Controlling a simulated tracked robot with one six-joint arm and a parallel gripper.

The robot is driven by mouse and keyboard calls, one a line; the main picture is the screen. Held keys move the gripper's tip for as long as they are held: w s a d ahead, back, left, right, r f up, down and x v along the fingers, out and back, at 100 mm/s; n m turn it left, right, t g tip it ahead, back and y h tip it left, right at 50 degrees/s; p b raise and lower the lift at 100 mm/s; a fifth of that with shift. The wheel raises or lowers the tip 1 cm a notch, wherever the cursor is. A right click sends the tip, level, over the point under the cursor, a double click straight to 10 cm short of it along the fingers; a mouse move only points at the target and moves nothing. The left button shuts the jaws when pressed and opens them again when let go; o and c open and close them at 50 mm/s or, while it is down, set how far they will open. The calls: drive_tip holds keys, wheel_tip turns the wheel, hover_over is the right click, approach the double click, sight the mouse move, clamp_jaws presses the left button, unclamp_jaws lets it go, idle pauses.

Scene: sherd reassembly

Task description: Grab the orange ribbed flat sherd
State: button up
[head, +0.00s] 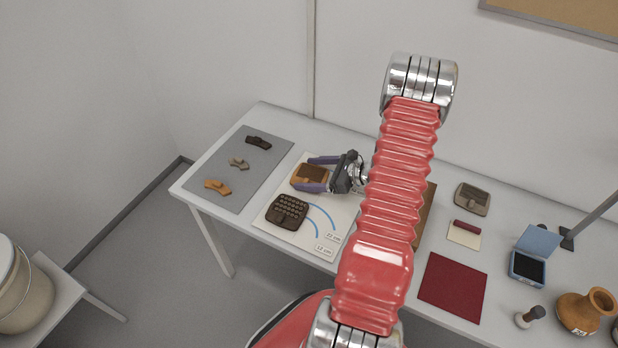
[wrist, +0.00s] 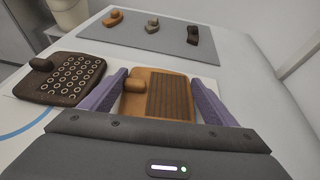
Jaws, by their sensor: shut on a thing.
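The orange ribbed flat sherd (wrist: 143,104) has a dark ribbed patch on its right part and a small rounded knob at its left in the wrist view. In the head view the sherd (head: 299,181) is at the upper part of the white sheet. My gripper (wrist: 160,90) has its two purple fingers on either side of the sherd and is shut on it. It also shows in the head view (head: 311,173). The sherd looks level; I cannot tell whether it touches the sheet.
A dark brown sherd with ring marks (head: 287,210) lies close beside my gripper on the white sheet (head: 330,217). A grey mat (head: 228,165) with several small sherds is to the left. A grey-brown sherd (head: 472,199), a red cloth (head: 452,288) and a blue box (head: 530,255) are to the right.

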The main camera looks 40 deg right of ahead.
sight(310, 176)
drive_tip(key=shift+r, duration=0.2)
wheel_tip(310, 176, up, 10)
drive_tip(key=shift+f, duration=0.15)
idle(0.4)
